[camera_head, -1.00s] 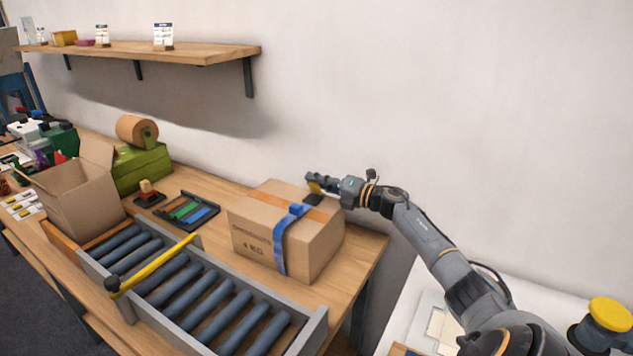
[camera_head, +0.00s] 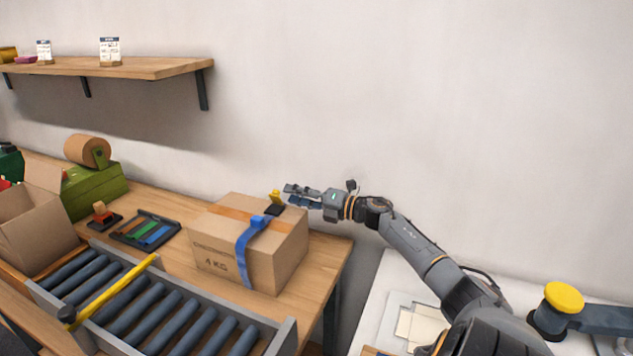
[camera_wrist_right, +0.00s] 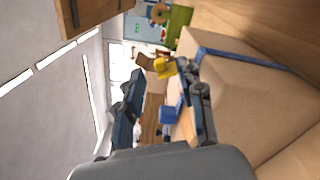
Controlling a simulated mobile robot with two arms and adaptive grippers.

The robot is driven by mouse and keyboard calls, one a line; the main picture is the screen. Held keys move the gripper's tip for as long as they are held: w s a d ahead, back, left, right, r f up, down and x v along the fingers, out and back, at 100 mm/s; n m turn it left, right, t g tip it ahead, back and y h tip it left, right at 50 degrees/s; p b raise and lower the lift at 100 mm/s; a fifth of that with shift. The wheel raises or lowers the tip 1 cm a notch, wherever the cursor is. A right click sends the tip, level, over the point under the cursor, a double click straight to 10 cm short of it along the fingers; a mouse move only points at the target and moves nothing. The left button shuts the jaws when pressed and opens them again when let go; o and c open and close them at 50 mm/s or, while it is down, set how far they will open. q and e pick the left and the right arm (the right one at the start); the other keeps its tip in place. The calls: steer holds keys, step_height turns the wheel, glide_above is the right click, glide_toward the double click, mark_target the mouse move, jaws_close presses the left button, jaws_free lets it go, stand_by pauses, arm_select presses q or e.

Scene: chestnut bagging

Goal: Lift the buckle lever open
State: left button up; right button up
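A closed cardboard box (camera_head: 217,265) marked 4 KG stands on the wooden bench, with a blue strap (camera_head: 246,262) around it. A dark buckle (camera_head: 274,210) lies on its top near the right end of the strap. The small yellow buckle lever (camera_head: 276,196) stands up above the buckle. My right gripper (camera_head: 287,194) is just right of the lever, its fingers apart. In the right wrist view the yellow lever (camera_wrist_right: 165,69) shows near the tips of the open fingers; I cannot tell whether it touches one. My left gripper is not in view.
A roller conveyor (camera_head: 165,310) with a yellow bar (camera_head: 115,290) lies in front. An open carton (camera_head: 35,235), a green tape dispenser (camera_head: 95,190) and a dark tray (camera_head: 146,230) stand left. A shelf (camera_head: 120,68) hangs above. The bench right of the box is clear.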

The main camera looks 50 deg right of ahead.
steer(key=v, duration=0.6)
stand_by(0.6)
